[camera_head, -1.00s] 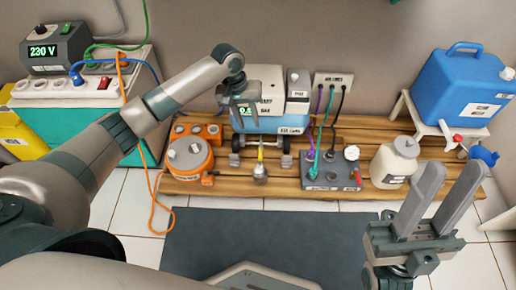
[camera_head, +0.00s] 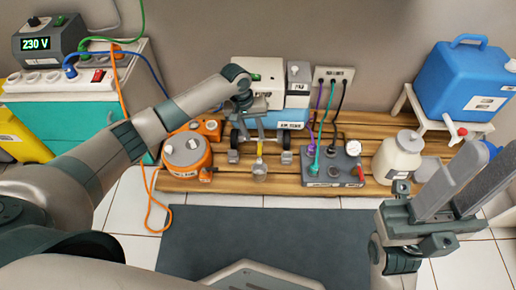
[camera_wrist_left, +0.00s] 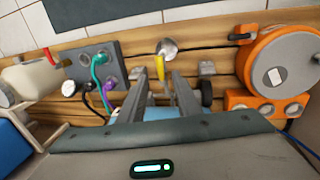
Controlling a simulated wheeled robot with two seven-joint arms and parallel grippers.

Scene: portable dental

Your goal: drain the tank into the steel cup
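The blue tank (camera_head: 291,126) sits low under the white machine at the back of the wooden board. A yellow lever (camera_head: 259,149) stands in front of it, above the small steel cup (camera_head: 260,173). My left gripper (camera_head: 253,133) points down in front of the tank, just above the lever. In the left wrist view, its fingers (camera_wrist_left: 157,76) are apart, with the yellow lever (camera_wrist_left: 160,66) showing between and just beyond the tips and the cup (camera_wrist_left: 167,48) beyond. Contact with the lever cannot be told. My right gripper (camera_head: 492,154) is open and empty at the right.
An orange round unit (camera_head: 187,154) stands left of the cup. A grey box (camera_head: 331,170) with plugged cables and a gauge, and a cream bottle (camera_head: 397,160), stand right. A blue canister (camera_head: 462,85) sits on a white stand. The dark mat (camera_head: 260,235) in front is clear.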

